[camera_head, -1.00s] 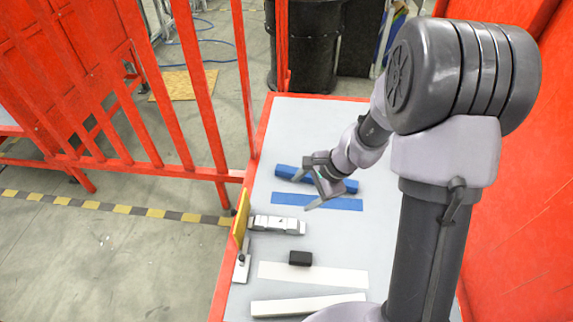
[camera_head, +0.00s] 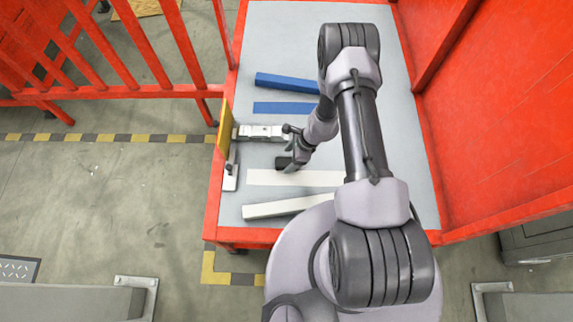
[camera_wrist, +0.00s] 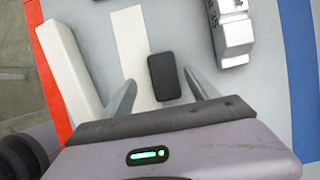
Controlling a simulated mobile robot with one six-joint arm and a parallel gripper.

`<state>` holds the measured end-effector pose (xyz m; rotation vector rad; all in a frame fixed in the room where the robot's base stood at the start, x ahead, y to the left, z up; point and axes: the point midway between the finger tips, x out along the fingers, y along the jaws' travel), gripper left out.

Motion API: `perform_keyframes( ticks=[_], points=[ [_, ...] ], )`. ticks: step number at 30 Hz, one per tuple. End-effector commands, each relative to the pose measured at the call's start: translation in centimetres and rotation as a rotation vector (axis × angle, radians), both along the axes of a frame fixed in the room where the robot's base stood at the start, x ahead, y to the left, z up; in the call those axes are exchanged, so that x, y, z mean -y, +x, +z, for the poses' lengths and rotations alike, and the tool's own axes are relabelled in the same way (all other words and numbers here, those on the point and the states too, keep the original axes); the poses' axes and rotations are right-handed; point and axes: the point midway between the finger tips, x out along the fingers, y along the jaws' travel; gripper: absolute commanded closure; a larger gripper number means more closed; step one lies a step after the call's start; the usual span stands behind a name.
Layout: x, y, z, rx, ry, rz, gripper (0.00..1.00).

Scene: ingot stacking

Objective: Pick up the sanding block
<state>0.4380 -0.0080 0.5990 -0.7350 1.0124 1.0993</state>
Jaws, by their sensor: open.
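The sanding block appears to be the small black block (camera_head: 282,162) on the grey table (camera_head: 285,50); my gripper partly hides it in the head view. In the wrist view the black block (camera_wrist: 164,77) lies flat beside the white strip, with its long side pointing toward my gripper. My gripper (camera_head: 288,163) is over the block. In the wrist view its two fingers (camera_wrist: 160,80) are spread, one on each side of the block, with visible gaps. The gripper is open and empty. I cannot tell the height of the fingertips above the table.
A white strip (camera_head: 290,178) and a white bar (camera_head: 275,207) lie nearer the front edge. A silver piece (camera_head: 262,133) lies behind the block, then a blue strip (camera_head: 285,108) and a blue bar (camera_head: 285,83). A yellow panel (camera_head: 225,125) stands at the left edge. Red fencing (camera_head: 490,90) rises right.

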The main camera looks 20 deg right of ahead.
Motion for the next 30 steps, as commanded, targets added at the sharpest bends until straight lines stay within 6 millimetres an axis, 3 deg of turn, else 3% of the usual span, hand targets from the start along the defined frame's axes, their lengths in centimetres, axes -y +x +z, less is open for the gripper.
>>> perform_keyframes(
  ticks=[6, 13, 24, 30],
  points=[
    [-0.7, 0.8, -4.4, -0.001, 0.0, 0.004, 0.31],
    [-0.9, 0.9, -4.5, 0.0, 0.0, 0.001, 0.31],
    [-0.9, 0.9, -4.4, 0.0, 0.0, 0.001, 1.0],
    [-0.9, 0.9, -4.3, 0.0, 0.0, 0.001, 1.0]
  ],
)
